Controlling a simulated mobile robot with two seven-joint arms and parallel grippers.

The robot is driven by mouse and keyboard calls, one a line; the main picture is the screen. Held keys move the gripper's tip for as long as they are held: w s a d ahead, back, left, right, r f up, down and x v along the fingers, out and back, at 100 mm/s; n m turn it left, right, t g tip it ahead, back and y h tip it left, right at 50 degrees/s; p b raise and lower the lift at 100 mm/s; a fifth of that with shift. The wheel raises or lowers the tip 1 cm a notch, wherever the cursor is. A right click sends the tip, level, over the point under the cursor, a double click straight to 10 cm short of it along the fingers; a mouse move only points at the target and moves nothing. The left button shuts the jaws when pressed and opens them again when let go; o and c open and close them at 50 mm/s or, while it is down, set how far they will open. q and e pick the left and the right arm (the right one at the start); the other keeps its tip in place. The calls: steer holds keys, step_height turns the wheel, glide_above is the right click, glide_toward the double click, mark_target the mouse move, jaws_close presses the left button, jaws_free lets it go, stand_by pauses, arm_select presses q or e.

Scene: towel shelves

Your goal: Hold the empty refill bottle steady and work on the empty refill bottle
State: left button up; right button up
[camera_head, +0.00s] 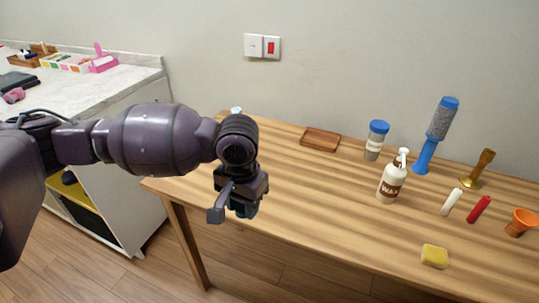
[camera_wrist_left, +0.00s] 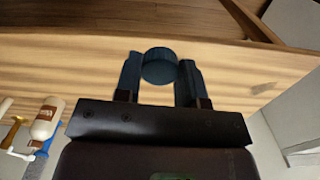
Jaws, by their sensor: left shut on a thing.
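My left gripper (camera_head: 238,203) hangs over the left part of the wooden table. In the left wrist view its two fingers (camera_wrist_left: 160,80) are closed around a round, dark teal, cap-like thing (camera_wrist_left: 159,65). In the head view, the gripper hides most of it. A small pale top (camera_head: 236,110) shows just behind my left arm at the table's back left; the rest of it is hidden, so I cannot tell if it is the empty refill bottle. A white pump bottle with a brown label (camera_head: 389,182) stands upright on the table's right half. My right gripper is out of view.
The wooden table (camera_head: 310,215) is clear in its middle. A wooden tray (camera_head: 320,139), blue-lidded jar (camera_head: 376,142), blue-handled brush (camera_head: 434,136), brass holder (camera_head: 478,170), white candle (camera_head: 451,201), red candle (camera_head: 478,209), orange cup (camera_head: 521,222) and yellow sponge (camera_head: 434,256) stand or lie around.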

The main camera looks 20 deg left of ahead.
arm_select(q)
steer(key=shift+s+f+n, duration=0.15)
steer(key=shift+s+n, duration=0.25)
steer(key=shift+s, duration=0.35)
steer(key=shift+s+f+n, duration=0.15)
steer(key=shift+s+n, duration=0.25)
steer(key=shift+s, duration=0.35)
